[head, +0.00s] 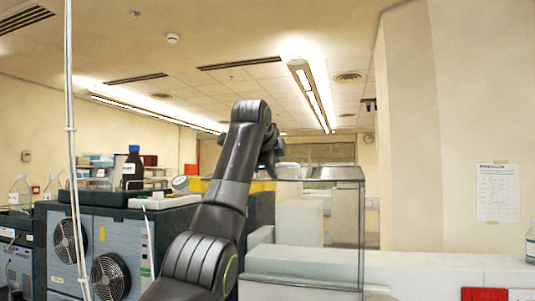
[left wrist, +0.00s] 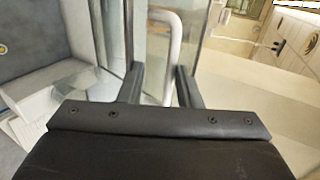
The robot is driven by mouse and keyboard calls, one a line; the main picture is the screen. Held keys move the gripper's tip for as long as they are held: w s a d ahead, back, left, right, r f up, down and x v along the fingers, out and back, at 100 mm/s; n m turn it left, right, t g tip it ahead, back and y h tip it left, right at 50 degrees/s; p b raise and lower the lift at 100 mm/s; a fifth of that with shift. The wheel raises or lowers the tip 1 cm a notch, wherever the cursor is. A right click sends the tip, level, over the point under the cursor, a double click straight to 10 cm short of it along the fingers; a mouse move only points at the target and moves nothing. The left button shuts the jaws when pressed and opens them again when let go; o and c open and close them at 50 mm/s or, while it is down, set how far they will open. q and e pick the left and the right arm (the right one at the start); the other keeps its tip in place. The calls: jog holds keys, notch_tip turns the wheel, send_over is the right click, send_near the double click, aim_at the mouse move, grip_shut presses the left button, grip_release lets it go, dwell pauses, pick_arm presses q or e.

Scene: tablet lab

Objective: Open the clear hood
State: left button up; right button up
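The clear hood (head: 343,215) is a glass box with thin edges on a white unit, right of centre in the head view. My left arm reaches up in front of its left side, and my left gripper (head: 270,155) is small and partly hidden there by the arm. In the left wrist view the left gripper (left wrist: 160,82) is open, its two dark fingers apart. A pale, bent bar handle (left wrist: 175,50) on the glass lies ahead, and its lower part shows between the fingers. I cannot tell whether the fingers touch it. My right gripper is not in view.
A dark cabinet with fans (head: 85,225) stands at the left, with a brown bottle (head: 132,167) on top. A pale counter (head: 440,268) runs right, with a red item (head: 484,294) at its front. The wall at right carries a paper notice (head: 497,192).

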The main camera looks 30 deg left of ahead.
pick_arm(q)
jog(key=b+v, duration=0.6)
jog(key=v, duration=1.1)
jog(key=shift+s, duration=0.2)
